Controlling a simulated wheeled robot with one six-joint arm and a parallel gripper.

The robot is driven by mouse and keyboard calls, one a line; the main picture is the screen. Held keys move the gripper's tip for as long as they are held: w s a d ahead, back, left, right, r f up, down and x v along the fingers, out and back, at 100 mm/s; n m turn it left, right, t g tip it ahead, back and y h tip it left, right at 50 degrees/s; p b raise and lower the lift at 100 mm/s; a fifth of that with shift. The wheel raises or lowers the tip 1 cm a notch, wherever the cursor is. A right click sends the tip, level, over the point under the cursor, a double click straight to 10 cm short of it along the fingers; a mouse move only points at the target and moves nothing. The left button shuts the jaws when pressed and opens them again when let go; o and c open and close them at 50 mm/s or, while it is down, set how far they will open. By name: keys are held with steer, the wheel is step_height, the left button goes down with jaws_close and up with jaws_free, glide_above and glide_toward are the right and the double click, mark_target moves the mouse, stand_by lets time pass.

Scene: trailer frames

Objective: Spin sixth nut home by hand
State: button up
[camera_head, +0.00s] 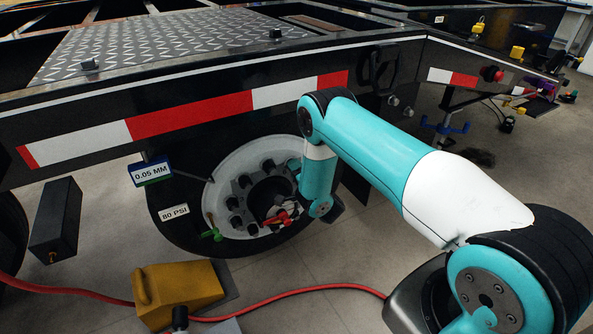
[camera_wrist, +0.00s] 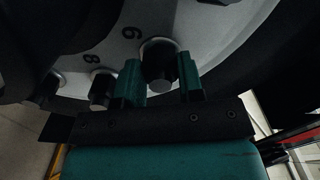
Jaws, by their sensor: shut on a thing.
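The wheel (camera_head: 225,192) has a pale rim and a ring of several dark nuts around its hub, under the trailer frame. In the wrist view, my gripper (camera_wrist: 160,80) has its two green fingers on either side of a dark nut (camera_wrist: 158,61) and is shut on it. The nut sits at a pale seat on the rim, beside a printed figure that reads as 6 or 9. How far it is threaded cannot be told. Another dark nut (camera_wrist: 101,88) stands to the left, below a printed 8. In the head view, my arm hides the gripped nut.
A green clip (camera_head: 212,235) and a red-handled item (camera_head: 280,218) are at the wheel's lower part. A yellow chock (camera_head: 178,291) stands on the floor in front, with a red hose (camera_head: 310,290) nearby. The trailer's striped side rail (camera_head: 190,114) runs above the wheel.

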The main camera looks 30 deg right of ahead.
steer(key=m, duration=0.4)
steer(key=shift+s+f+m, duration=0.15)
steer(key=shift+m, duration=2.45)
steer(key=o, duration=0.9)
steer(key=shift+o, duration=0.2)
